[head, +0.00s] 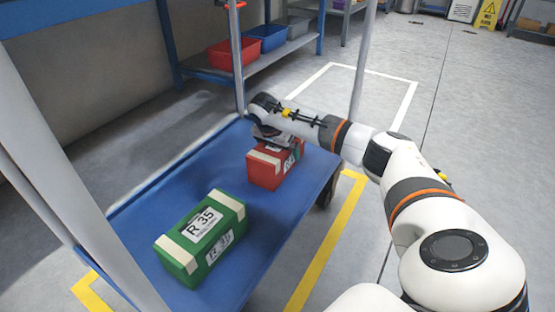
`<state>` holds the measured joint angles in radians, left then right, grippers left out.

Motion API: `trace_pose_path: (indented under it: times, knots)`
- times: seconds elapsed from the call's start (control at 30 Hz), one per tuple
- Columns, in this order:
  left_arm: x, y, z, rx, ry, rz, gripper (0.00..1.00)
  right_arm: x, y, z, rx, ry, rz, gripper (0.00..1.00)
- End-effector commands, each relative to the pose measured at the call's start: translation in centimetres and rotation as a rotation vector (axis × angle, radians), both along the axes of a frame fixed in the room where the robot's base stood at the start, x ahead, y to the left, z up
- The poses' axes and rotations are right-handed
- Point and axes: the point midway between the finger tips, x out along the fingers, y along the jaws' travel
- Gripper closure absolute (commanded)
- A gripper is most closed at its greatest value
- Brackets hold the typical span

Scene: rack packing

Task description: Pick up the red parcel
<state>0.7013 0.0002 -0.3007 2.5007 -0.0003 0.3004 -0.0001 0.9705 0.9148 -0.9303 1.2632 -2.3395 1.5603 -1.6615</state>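The red parcel (264,174) sits on the blue deck of a cart, with pale tape bands and a white label on its side. My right gripper (277,140) points down at its top from the far right side and covers part of it. The fingers are mostly hidden, so I cannot tell whether they are around the parcel or apart from it. My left gripper is not in view.
A green parcel (203,237) labelled R 35 lies nearer on the same blue cart deck (160,203). Grey cart posts (359,60) rise at the deck's edges. A shelf behind holds a red bin (232,56) and a blue bin (268,38).

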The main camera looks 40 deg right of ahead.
Motion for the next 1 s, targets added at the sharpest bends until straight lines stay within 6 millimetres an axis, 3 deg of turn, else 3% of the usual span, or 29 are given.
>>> trace_pose_path:
  times: [0.23, 0.6, 0.87, 1.0]
  knots:
    - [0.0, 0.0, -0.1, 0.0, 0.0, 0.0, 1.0, 0.1, -0.1, -0.1, 0.0, -0.001, 0.0, 0.0]
    - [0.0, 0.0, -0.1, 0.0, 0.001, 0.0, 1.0, 0.1, -0.1, 0.1, -0.001, -0.004, 0.001, 0.58]
    - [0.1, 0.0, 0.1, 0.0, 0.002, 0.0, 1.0, 0.1, -0.1, 0.3, -0.001, -0.004, 0.001, 0.58]
    - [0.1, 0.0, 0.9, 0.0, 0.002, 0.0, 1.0, 0.1, -0.1, 1.3, 0.0, -0.005, 0.001, 0.58]
